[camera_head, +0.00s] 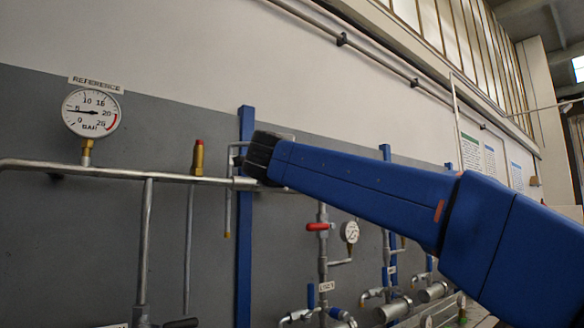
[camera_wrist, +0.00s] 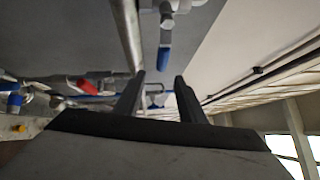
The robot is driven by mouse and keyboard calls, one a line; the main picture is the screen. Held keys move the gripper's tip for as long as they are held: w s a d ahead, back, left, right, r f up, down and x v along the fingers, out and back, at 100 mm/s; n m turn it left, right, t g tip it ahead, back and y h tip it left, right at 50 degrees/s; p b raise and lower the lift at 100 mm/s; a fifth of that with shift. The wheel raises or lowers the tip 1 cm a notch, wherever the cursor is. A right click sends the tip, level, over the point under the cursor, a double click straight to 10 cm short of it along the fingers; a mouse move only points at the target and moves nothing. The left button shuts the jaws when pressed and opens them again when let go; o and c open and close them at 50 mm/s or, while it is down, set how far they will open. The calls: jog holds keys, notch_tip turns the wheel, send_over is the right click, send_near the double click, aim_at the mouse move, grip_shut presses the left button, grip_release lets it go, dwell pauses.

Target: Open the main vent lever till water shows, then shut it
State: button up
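In the wrist view a blue lever (camera_wrist: 164,58) hangs from a metal valve (camera_wrist: 167,12), just ahead of the gap between my fingertips. It looks like the main vent lever; no label on it can be read. My gripper (camera_wrist: 160,76) is open, its two dark fingers apart with nothing clasped between them. In the head view my gripper (camera_head: 243,158) is at the right end of the horizontal pipe (camera_head: 110,172), by the blue post, and hides the lever there. A thin down-turned pipe (camera_head: 228,205) is below it; no water shows at its end.
A gauge marked REFERENCE (camera_head: 91,112) and a brass fitting (camera_head: 198,158) stand on the pipe at left. A blue post (camera_head: 245,230) runs behind my gripper. Red (camera_head: 318,227) and blue-handled valves and a small gauge (camera_head: 350,231) are lower right.

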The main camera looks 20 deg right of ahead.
jog(key=shift+v, duration=1.7)
jog(key=s+a+f+n+g+y, duration=0.1)
jog(key=s+a+f+n+y, duration=0.15)
jog(key=f+n+y, duration=0.55)
jog(key=s+a+f+n+y, duration=0.15)
jog(key=s+f+n, duration=0.25)
jog(key=f+n, duration=0.55)
jog(key=s+a+f+n+g+y, duration=0.1)
jog(key=s+a+f+n+y, duration=0.3)
jog(key=f, duration=0.8)
jog(key=s+d+f+n+g+h, duration=0.1)
jog(key=s+d+f+g, duration=0.2)
jog(key=s+f, duration=0.4)
jog(key=s+d+f+n+g+h, duration=0.1)
jog(key=s+d+f+g, duration=0.3)
jog(key=f, duration=1.2)
jog(key=s+d+f+n+g+h, duration=0.1)
jog(key=s+d+f, duration=0.4)
jog(key=s+f, duration=0.6)
jog(key=shift+s+f+n+g+h, duration=0.35)
jog(key=shift+g+h, duration=0.3)
jog(key=shift+g, duration=0.55)
